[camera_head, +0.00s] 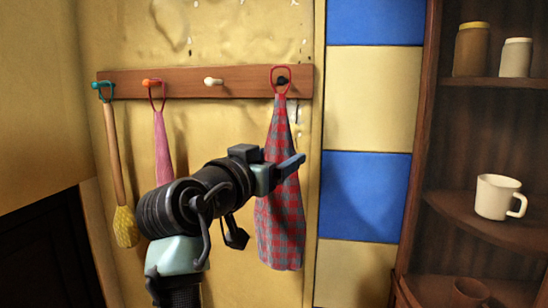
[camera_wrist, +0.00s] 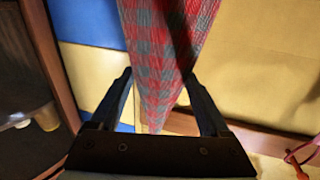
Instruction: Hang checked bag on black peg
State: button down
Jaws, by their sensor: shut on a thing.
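The red and grey checked bag (camera_head: 281,222) hangs lengthwise in front of the wall at the right end of the wooden rail. Its red loop (camera_head: 273,70) shows around the black peg (camera_head: 283,81) in the head view; how far onto the peg it sits is hard to tell. My gripper (camera_head: 283,168) is at the bag's upper middle, shut on its cloth. In the wrist view the bag (camera_wrist: 165,50) passes between the two fingers of my gripper (camera_wrist: 160,82). The black peg cannot be made out in the wrist view.
The rail (camera_head: 185,85) also holds a yellow-headed brush (camera_head: 125,225) on a teal peg and a pink cloth (camera_head: 162,140) on an orange peg. The white peg (camera_head: 212,81) is bare. A wooden shelf with a white mug (camera_head: 495,197) and jars stands right.

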jog(key=shift+x, duration=1.1)
jog(key=shift+w+a+f+b, duration=0.15)
jog(key=shift+w+f+b, duration=0.2)
jog(key=shift+w+f, duration=0.3)
grip_release()
jog(key=shift+s, duration=0.1)
